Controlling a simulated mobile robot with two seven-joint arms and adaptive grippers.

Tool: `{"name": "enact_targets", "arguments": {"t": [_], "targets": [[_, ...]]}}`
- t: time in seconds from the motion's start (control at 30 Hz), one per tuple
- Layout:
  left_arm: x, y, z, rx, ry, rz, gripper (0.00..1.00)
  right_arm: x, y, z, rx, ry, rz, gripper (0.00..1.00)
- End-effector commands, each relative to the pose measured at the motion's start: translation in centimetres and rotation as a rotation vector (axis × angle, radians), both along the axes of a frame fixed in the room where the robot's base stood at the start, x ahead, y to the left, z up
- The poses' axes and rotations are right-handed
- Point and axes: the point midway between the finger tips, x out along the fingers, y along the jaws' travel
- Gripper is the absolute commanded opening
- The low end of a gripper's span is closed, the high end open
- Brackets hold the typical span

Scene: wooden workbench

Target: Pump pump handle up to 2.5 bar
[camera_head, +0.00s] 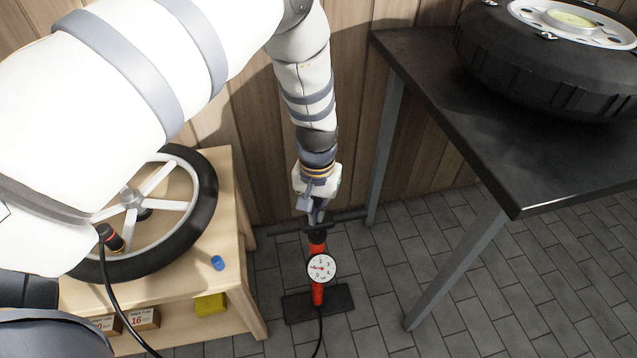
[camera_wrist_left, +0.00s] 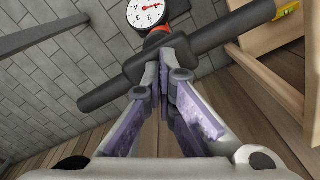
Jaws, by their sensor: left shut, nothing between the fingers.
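The floor pump stands upright on the tiles, with a red barrel (camera_head: 318,292), a black foot plate (camera_head: 341,300) and a white round gauge (camera_head: 321,268). The gauge has a red needle; its exact reading is too small to tell. The black crossbar pump handle (camera_head: 285,228) sits low, just above the barrel; it also crosses the left wrist view (camera_wrist_left: 222,32). My left gripper (camera_head: 316,217) points down at the middle of the handle. Its fingers (camera_wrist_left: 165,62) are shut with nothing between them. Whether they touch the handle cannot be told. My right gripper is not in view.
A wooden bench (camera_head: 247,310) at left carries a spoked wheel (camera_head: 205,205), a blue cap (camera_head: 217,262) and a hose connector (camera_head: 110,237). Small boxes (camera_head: 143,318) and a yellow item (camera_head: 210,303) lie below. A dark table (camera_head: 440,110) at right holds a large tyre (camera_head: 530,75).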

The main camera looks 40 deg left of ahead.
Motion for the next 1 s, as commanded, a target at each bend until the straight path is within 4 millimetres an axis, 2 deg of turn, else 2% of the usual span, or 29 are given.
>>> {"name": "enact_targets", "arguments": {"t": [0.03, 0.13, 0.23, 0.4, 1.0], "targets": [[-0.3, -0.1, -0.8, -0.002, 0.008, 0.000, 0.00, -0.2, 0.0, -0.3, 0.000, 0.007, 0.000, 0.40], [-0.2, -0.1, -1.5, -0.001, 0.007, 0.000, 0.00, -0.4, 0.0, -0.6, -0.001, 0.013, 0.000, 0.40], [-0.1, -0.1, -0.8, -0.001, 0.003, 0.000, 0.00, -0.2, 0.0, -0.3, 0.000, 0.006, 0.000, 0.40], [0.1, 0.0, 3.2, -0.001, -0.008, 0.000, 0.00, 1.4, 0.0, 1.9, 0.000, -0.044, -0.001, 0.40], [0.2, 0.0, 14.8, 0.001, -0.010, 0.000, 0.00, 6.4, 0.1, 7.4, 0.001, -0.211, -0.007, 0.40]]}}
